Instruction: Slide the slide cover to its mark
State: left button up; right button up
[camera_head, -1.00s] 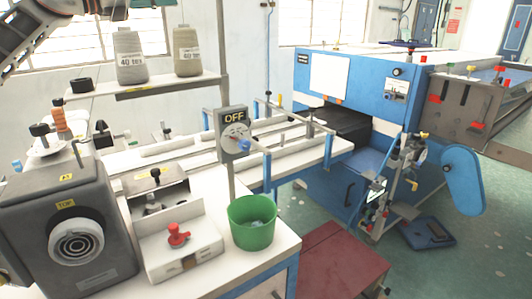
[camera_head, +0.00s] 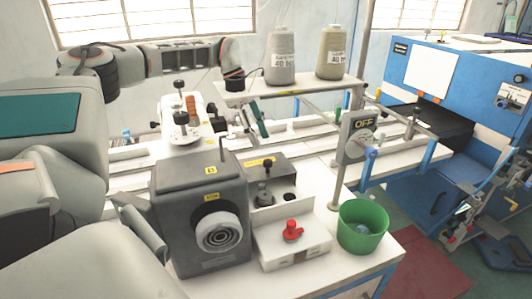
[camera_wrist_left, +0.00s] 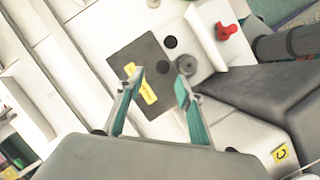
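The slide cover (camera_head: 278,172) seems to be the dark grey plate with a yellow label and a black knob, behind the red knob on the white machine bed. It also shows as a dark plate (camera_wrist_left: 128,56) in the left wrist view. My left gripper (camera_head: 259,126) is open, with teal finger pads, behind and above the plate in the head view. In the left wrist view its fingers (camera_wrist_left: 160,76) are apart and appear over the plate and its knobs, with nothing held. I cannot make out the mark. My right gripper is not in view.
A grey sewing head (camera_head: 172,203) stands left of the plate. The red knob (camera_head: 292,231) and green bin (camera_head: 362,226) are at the front. The OFF switch post (camera_head: 358,140) is to the right. A thread shelf (camera_head: 290,88) with two cones is behind.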

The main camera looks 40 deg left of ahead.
aim_at(267, 161)
pick_arm(q)
jog(key=x, duration=0.7)
jog(key=shift+s+d+f, duration=0.1)
jog(key=shift+s+f, duration=0.2)
jog(key=shift+f, duration=0.15)
grip_shut()
